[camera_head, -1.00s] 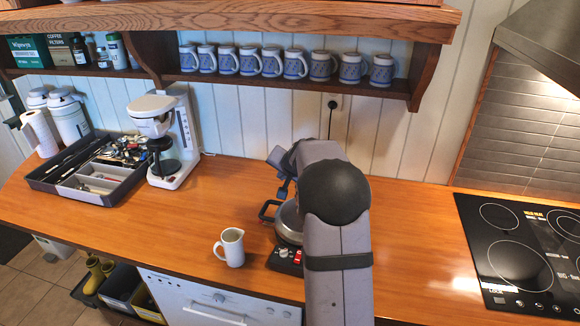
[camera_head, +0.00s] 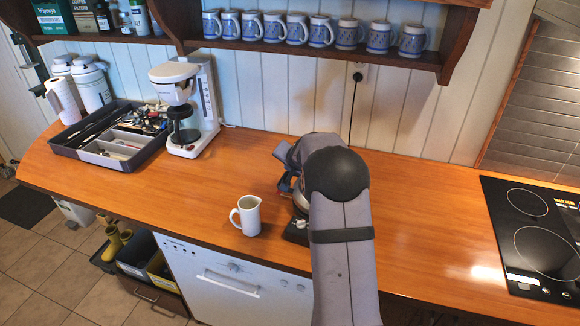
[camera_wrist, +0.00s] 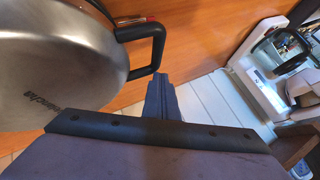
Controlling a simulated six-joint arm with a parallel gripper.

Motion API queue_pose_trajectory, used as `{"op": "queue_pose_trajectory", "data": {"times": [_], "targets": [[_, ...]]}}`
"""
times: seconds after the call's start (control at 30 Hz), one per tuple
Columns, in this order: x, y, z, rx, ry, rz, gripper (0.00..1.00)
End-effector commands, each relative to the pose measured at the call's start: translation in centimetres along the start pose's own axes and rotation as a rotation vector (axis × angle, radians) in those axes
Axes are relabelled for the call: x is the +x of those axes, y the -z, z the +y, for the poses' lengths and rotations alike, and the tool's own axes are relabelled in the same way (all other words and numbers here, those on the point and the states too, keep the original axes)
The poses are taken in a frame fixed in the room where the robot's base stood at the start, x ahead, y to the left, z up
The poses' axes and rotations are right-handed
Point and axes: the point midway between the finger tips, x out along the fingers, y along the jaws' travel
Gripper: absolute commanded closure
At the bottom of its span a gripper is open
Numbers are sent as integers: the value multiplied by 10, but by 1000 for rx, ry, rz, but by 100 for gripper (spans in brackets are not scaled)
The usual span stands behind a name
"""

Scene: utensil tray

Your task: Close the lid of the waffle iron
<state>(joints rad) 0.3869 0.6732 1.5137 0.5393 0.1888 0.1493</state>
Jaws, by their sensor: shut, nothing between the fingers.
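The waffle iron (camera_head: 296,231) stands on the wooden counter, mostly hidden behind my arm in the head view. In the wrist view its round silver lid (camera_wrist: 60,70) fills the left side, with dark lettering on it and a black loop handle (camera_wrist: 158,48) at its edge. How far the lid stands from its base cannot be told. My gripper (camera_wrist: 157,80) is shut and empty, its fingers pointing up in the wrist view just below the handle's end. Contact with the handle is not clear.
A white jug (camera_head: 247,216) stands left of the waffle iron, near the counter's front edge. A coffee maker (camera_head: 186,108) and a utensil tray (camera_head: 72,150) are further left. A stove top (camera_head: 545,240) is at right.

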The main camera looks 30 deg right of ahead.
Motion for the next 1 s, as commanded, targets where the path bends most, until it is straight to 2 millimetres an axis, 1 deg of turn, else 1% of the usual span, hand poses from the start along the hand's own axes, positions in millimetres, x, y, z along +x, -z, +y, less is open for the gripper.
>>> {"op": "queue_pose_trajectory", "data": {"times": [0.03, 0.3, 0.43, 0.57, 0.83, 0.87, 1.0], "targets": [[3, -5, 3, 0, -5, -10, 100], [3, -7, 4, 0, -8, -16, 100], [1, -6, 2, 0, -8, -17, 100], [-6, 1, -3, 0, -7, -16, 100], [-33, 29, -24, 0, 0, -2, 100], [-36, 25, -25, -3, 2, -1, 100], [-62, 23, -36, -3, 3, 0, 100]]}}
